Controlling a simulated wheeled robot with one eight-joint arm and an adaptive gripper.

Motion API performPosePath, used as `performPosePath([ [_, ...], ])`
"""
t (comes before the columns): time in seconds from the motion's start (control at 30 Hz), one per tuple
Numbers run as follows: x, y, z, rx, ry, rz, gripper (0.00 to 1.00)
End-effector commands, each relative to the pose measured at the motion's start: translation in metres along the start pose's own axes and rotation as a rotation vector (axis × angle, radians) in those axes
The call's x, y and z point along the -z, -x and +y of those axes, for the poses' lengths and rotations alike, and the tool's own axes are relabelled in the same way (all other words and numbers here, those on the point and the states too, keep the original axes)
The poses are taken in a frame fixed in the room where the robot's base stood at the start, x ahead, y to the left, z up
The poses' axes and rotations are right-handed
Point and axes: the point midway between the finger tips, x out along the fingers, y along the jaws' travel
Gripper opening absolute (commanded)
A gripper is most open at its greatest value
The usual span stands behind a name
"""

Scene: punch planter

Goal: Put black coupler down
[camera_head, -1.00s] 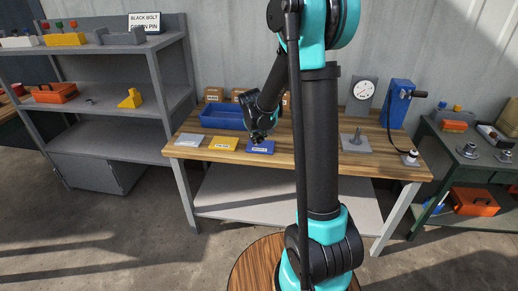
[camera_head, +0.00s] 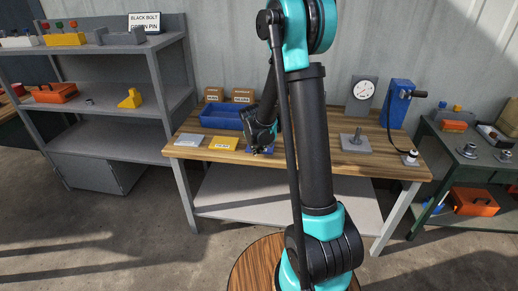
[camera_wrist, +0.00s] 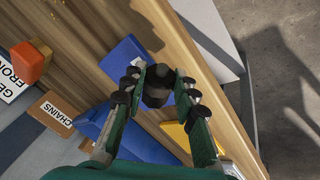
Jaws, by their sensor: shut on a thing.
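My gripper (camera_wrist: 157,82) is shut on a small black coupler (camera_wrist: 157,95) in the wrist view. The coupler sits between the two fingertips. Behind it in that view lies a blue plate (camera_wrist: 124,62) on the wooden bench. In the head view my gripper (camera_head: 257,149) is low over the front of the bench, in front of the blue plate (camera_head: 269,150) and hiding most of it. The coupler cannot be made out in the head view. Whether it touches the plate cannot be told.
A yellow plate (camera_head: 223,144) and a grey plate (camera_head: 188,139) lie left of the blue one. A blue bin (camera_head: 220,118) and cardboard boxes (camera_head: 243,95) stand behind. A grey base with a post (camera_head: 356,141) is to the right. Bare wood (camera_head: 310,150) lies between.

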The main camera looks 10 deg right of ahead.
Motion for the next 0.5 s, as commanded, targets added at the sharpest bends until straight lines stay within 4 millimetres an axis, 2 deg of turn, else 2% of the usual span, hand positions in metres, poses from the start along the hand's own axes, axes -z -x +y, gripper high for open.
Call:
performPosePath([
  [0.33,-0.0021,-0.0067,-0.0022,0.0,0.0,0.0,0.0],
  [0.37,-0.0022,-0.0067,-0.0023,0.0,0.0,0.0,0.3],
  [0.5,-0.0022,-0.0067,-0.0023,0.0,0.0,0.0,0.47],
])
